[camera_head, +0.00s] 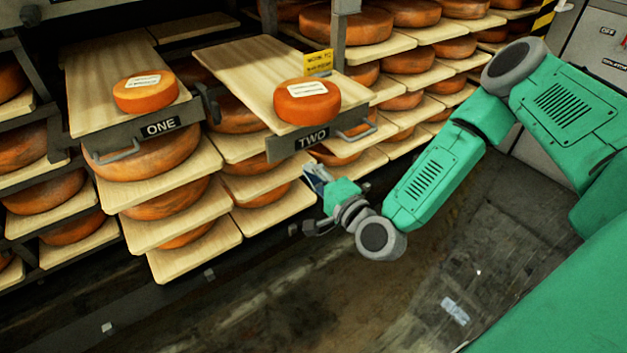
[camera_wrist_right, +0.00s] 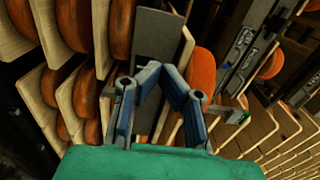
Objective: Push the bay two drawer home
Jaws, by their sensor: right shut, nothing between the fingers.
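The bay two drawer (camera_head: 245,75) is a pale wooden board with a dark front plate marked TWO (camera_head: 313,137) and a grey handle (camera_head: 357,129) at its right end. It juts out from the rack. An orange cheese wheel (camera_head: 307,103) with a white label lies near its front. My right gripper (camera_head: 313,172) is below the front plate in the head view, apart from it in the picture. In the wrist view its blue fingers (camera_wrist_right: 161,72) meet at the tips, shut and empty. A grey plate (camera_wrist_right: 160,35) shows beyond them; its lettering is not visible. My left gripper is not in view.
The drawer marked ONE (camera_head: 160,127) holds another cheese wheel (camera_head: 146,94) to the left. A yellow tag (camera_head: 318,62) stands behind drawer two's wheel. Loaded shelves and a grey rack post (camera_head: 338,40) surround it. Open floor (camera_head: 300,290) lies in front.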

